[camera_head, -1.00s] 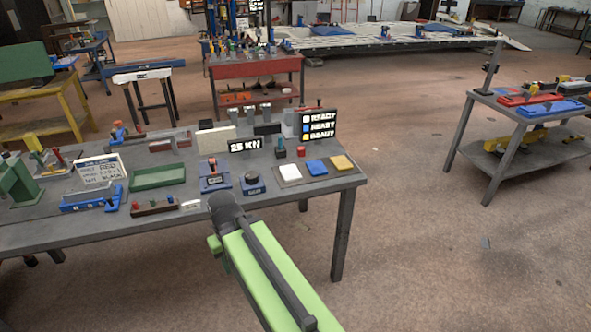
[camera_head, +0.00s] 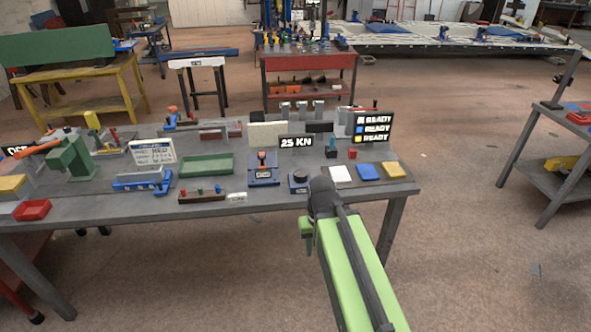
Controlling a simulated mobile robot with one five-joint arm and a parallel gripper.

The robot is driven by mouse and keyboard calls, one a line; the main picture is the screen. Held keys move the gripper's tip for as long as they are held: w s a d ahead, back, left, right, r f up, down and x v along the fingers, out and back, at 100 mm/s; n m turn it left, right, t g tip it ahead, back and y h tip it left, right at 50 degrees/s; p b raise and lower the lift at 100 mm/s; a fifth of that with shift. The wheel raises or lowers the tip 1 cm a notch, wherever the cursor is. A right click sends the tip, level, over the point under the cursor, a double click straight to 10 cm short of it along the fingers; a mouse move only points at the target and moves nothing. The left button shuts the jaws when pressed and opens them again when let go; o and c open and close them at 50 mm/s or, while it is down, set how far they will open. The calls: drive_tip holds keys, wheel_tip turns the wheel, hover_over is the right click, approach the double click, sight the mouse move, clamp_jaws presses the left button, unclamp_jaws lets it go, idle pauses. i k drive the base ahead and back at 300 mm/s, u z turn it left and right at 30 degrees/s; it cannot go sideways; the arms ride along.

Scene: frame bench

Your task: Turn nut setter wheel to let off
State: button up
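A round black knob (camera_head: 299,177) on a small blue base stands near the front edge of the grey bench (camera_head: 235,207). It is the most wheel-like thing I see, but its label is too small to read, so I cannot tell if it is the nut setter wheel. A blue box with an orange-topped lever (camera_head: 263,168) is just left of it. My green arm reaches up from the bottom right, its dark joint just right of the knob in the picture. My gripper's fingers do not show.
A "25 KN" sign (camera_head: 296,142) and a READY board (camera_head: 373,128) stand behind. White (camera_head: 341,174), blue (camera_head: 368,172) and yellow (camera_head: 393,169) pads lie right. A green tray (camera_head: 206,166) and blue fixture (camera_head: 142,180) are left. Open floor lies right of the bench.

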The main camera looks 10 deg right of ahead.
sight(300, 176)
drive_tip(key=i, duration=0.85)
drive_tip(key=z, duration=0.05)
